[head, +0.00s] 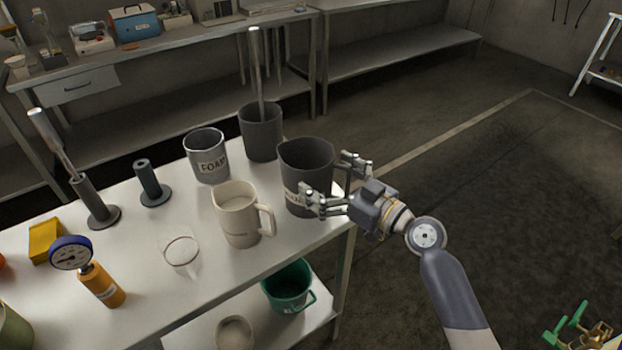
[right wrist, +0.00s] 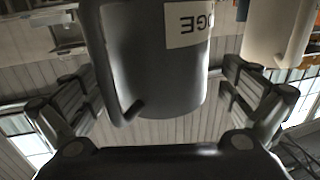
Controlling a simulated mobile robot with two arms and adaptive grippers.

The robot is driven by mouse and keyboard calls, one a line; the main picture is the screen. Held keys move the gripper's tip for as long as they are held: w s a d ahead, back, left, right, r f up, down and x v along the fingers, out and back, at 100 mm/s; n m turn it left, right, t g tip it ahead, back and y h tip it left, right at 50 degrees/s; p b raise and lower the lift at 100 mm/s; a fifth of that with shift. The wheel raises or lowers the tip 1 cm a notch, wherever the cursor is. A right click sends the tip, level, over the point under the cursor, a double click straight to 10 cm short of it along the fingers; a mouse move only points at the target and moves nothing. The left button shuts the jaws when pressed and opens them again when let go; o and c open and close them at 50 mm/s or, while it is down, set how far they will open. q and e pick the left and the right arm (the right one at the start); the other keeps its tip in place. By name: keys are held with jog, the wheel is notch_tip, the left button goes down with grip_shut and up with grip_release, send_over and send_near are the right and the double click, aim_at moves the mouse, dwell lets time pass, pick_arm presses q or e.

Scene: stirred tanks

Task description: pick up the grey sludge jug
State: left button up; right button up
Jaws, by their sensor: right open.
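The grey sludge jug (head: 306,162) stands upright at the right end of the white table. It is dark grey with a pale label, partly hidden by my gripper in the head view. In the right wrist view the jug (right wrist: 150,75) shows upside down, with its handle at the left and a label ending in "DGE". My right gripper (head: 328,180) is open, with one finger in front of the jug and the other on its far right side. In the right wrist view the jug lies between the spread fingers (right wrist: 155,100). I cannot tell whether they touch it. My left gripper is not in view.
A cream jug (head: 237,222) stands just left of the sludge jug. A grey FOAM pot (head: 207,160) and a dark pot (head: 261,138) with a tall rod stand behind. A glass beaker (head: 181,255) stands in front.

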jog(key=shift+x, duration=1.4)
jog(key=c, duration=1.1)
jog(key=shift+o, duration=0.2)
